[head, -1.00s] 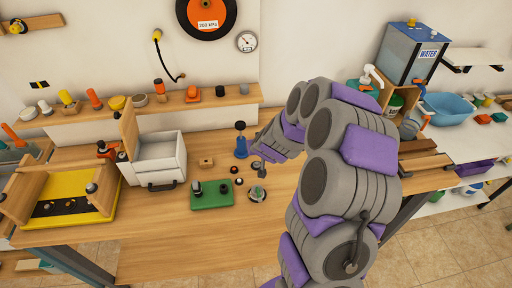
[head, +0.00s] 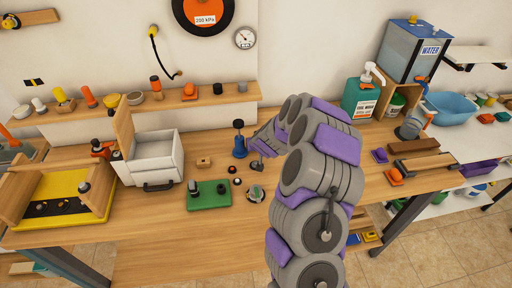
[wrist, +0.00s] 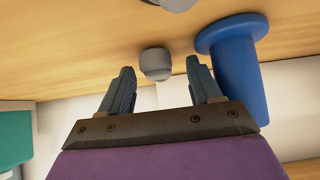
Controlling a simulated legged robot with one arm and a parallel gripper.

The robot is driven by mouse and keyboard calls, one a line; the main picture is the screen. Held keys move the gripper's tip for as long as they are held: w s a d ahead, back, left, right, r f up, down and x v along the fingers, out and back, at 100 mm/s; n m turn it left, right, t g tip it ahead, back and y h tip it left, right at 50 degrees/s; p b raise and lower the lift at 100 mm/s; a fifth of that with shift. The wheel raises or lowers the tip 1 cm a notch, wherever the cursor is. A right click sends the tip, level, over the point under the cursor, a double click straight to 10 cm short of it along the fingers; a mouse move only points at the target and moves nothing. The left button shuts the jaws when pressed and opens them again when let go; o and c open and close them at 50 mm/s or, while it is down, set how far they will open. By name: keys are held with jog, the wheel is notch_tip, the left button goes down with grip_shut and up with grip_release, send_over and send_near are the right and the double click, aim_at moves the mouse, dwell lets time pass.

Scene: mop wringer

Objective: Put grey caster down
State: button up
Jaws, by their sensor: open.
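A small grey rounded piece, which looks like the grey caster (wrist: 155,63), shows in the wrist view just beyond and between my fingertips. It appears to rest on the wooden tabletop. My gripper (wrist: 160,82) is open, its two fingers apart with a gap around the grey piece. In the head view my gripper (head: 257,165) is low over the bench, right of the blue stand with a dark knob (head: 239,148). The blue stand (wrist: 235,65) is close beside the right finger in the wrist view. The caster cannot be told apart from the fingertips in the head view.
A green block with dark posts (head: 209,195), a round metal piece (head: 256,192) and small dark rings lie near my gripper. A white box (head: 155,160) and yellow tray (head: 57,195) stand left. A teal jug (head: 361,98) stands right. The bench front is clear.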

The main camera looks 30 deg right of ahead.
jog(key=shift+w+d+f, duration=0.25)
jog(key=shift+d+f, duration=0.1)
jog(key=shift+d, duration=0.15)
jog(key=shift+a+r, duration=0.15)
jog(key=shift+a, duration=0.4)
jog(key=c, duration=0.6)
jog(key=shift+d, duration=0.35)
grip_shut()
